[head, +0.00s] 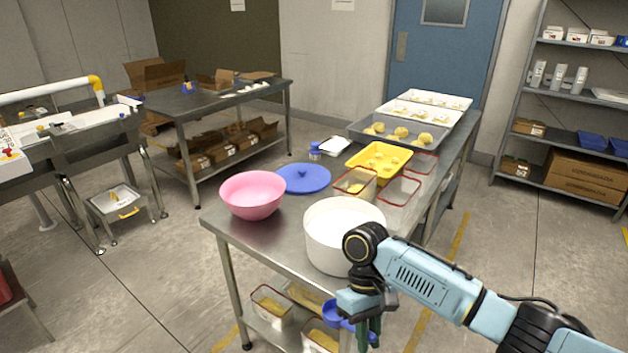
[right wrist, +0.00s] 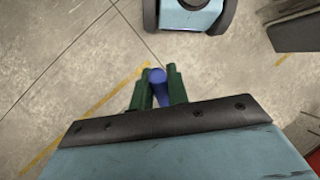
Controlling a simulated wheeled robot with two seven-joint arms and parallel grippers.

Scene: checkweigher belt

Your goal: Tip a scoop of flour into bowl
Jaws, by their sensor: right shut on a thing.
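My right gripper (head: 368,338) is shut on the handle of a blue scoop (head: 334,313). It hangs beside the table's front edge, below the white tub. The right wrist view shows the blue handle (right wrist: 158,88) between the green fingers (right wrist: 158,94), with the floor beneath. Whether the scoop holds flour, I cannot tell. A round white tub (head: 325,243) stands at the table's near end with white flour (head: 343,216) inside. A pink bowl (head: 253,204) stands upright to its left and looks empty. My left gripper is out of view.
A blue round lid (head: 303,178) lies behind the bowl and tub. Red-rimmed clear containers (head: 399,190), a yellow tray (head: 379,158) and a grey tray (head: 402,133) of dough pieces fill the steel table (head: 275,238) further back. A lower shelf holds more containers (head: 272,305).

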